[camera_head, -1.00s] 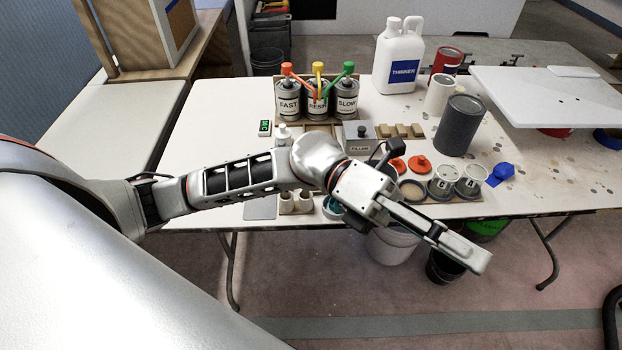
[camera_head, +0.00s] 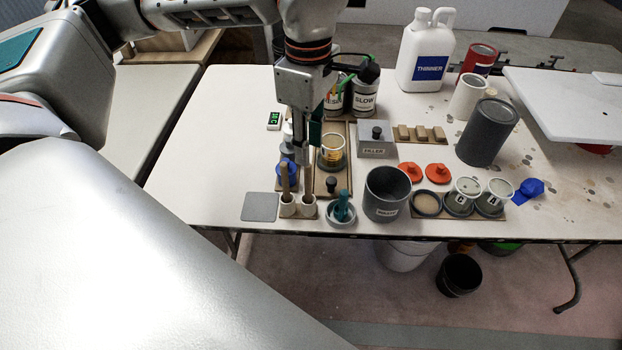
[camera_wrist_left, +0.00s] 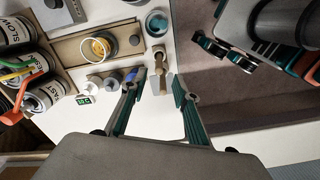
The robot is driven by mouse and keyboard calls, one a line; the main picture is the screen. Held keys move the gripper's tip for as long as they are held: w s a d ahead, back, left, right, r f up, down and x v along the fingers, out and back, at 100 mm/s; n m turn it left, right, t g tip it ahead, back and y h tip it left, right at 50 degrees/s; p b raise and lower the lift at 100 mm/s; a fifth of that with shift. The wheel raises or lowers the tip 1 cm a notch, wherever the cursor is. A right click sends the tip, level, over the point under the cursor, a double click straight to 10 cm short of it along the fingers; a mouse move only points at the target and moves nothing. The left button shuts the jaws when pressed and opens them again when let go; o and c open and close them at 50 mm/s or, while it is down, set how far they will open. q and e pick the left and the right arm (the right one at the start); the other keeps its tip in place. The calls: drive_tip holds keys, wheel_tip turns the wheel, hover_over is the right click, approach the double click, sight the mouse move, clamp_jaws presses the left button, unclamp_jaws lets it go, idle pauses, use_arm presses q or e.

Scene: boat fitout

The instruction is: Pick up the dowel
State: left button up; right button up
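Contact is not visible. A dark part with teal pads (camera_wrist_left: 228,50), probably my right gripper, shows at upper right.
A teal-handled tool stands in a small bowl (camera_head: 341,214) just right of the cups. A dark grey pot (camera_head: 386,195) stands beyond it. A flat grey square (camera_head: 260,207) lies left.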

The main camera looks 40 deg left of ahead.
sight(309, 169)
use_arm(q)
wheel_tip(309, 169, down, 7)
drive_tip(key=shift+a+f+b, duration=0.1)
drive_tip(key=shift+f+b, duration=0.1)
drive_tip(key=shift+b, duration=0.15)
clamp_jaws()
